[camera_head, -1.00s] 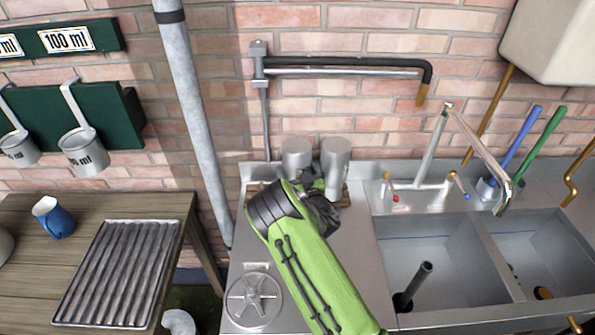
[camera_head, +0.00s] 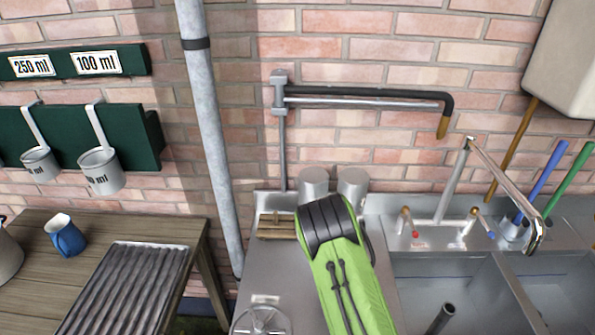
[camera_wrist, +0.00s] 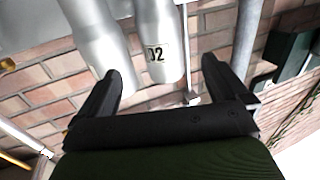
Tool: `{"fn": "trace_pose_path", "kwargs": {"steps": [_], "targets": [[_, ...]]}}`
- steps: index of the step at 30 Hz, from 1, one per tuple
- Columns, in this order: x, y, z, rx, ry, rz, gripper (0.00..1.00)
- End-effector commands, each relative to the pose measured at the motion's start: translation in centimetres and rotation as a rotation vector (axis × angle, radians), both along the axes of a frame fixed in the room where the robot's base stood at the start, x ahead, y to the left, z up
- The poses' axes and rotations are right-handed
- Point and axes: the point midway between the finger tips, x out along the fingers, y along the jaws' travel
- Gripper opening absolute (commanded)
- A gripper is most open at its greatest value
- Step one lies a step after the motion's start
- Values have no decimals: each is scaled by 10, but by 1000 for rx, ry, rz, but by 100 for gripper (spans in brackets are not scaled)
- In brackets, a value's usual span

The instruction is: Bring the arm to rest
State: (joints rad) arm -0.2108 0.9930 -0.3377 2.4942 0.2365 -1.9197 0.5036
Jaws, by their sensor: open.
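My gripper (camera_wrist: 160,90) shows in the wrist view with its two dark fingers spread apart and nothing between them. Two grey metal cylinders stand beyond the fingers, one on the left (camera_wrist: 100,40) and one marked 02 (camera_wrist: 158,40). In the head view my green-sleeved arm reaches over the steel counter (camera_head: 280,270), and the gripper itself is hidden behind it. The same two cylinders (camera_head: 314,184) (camera_head: 352,186) stand at the back of the counter against the brick wall, just beyond the arm.
A sink (camera_head: 450,285) with a tap (camera_head: 505,190) lies to the right. A wooden table (camera_head: 190,232) with a blue mug (camera_head: 66,236) and a ribbed metal tray (camera_head: 125,290) is at left. A grey pipe (camera_head: 212,130) runs down the wall. Measuring cups (camera_head: 102,172) hang at left.

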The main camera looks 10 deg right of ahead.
Motion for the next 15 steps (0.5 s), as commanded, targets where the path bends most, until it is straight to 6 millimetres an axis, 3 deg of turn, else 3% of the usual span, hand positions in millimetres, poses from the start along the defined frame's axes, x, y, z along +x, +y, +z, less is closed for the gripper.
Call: {"fn": "trace_pose_path", "kwargs": {"steps": [4,9,15], "targets": [[6,-7,10,7,18,-47,100],[15,-34,48,54,153,-221,100],[-12,-43,88,120,388,-320,100]]}}
